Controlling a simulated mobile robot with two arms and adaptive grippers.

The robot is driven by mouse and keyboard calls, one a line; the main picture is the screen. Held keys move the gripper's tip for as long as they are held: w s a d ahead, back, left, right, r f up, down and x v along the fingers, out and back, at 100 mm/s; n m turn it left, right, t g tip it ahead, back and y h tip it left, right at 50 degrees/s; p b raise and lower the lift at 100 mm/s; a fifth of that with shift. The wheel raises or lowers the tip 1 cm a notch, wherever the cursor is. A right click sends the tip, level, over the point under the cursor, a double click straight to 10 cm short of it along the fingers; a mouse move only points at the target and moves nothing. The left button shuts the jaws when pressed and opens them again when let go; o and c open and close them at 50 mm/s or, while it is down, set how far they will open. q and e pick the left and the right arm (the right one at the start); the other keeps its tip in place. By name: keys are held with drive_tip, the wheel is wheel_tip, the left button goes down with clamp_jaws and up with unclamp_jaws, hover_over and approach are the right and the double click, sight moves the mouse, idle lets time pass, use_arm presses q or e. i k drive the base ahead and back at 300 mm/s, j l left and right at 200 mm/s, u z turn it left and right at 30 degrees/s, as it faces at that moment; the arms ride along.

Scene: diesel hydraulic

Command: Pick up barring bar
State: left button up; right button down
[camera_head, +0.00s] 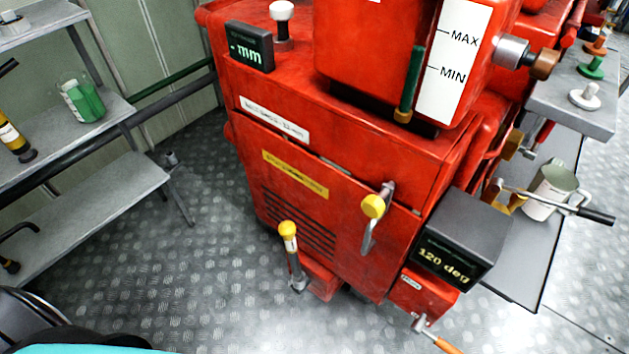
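I cannot tell for sure which thing is the barring bar. A metal rod with a black grip (557,204) sticks out to the right of the red machine, passing by a mug. A tool with an orange handle (444,345) shows at the bottom edge, partly cut off. A dark bent bar (18,232) is on the lower left shelf, partly cut off by the left edge. Neither of my grippers is in view.
The red machine (330,215) fills the middle, with a "120 deg" display (458,240) and yellow-topped levers (289,240). A grey shelf (85,215) stands left, holding a green jug (82,100). A mug (549,190) stands right.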

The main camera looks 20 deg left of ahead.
sight(287, 229)
drive_tip(key=k+l+u, duration=0.1)
drive_tip(key=l+u, duration=0.25)
drive_tip(key=k+l+u, duration=0.1)
drive_tip(key=u, duration=0.25)
drive_tip(key=k+l+u, duration=0.1)
drive_tip(key=u, duration=0.25)
drive_tip(key=l, duration=0.05)
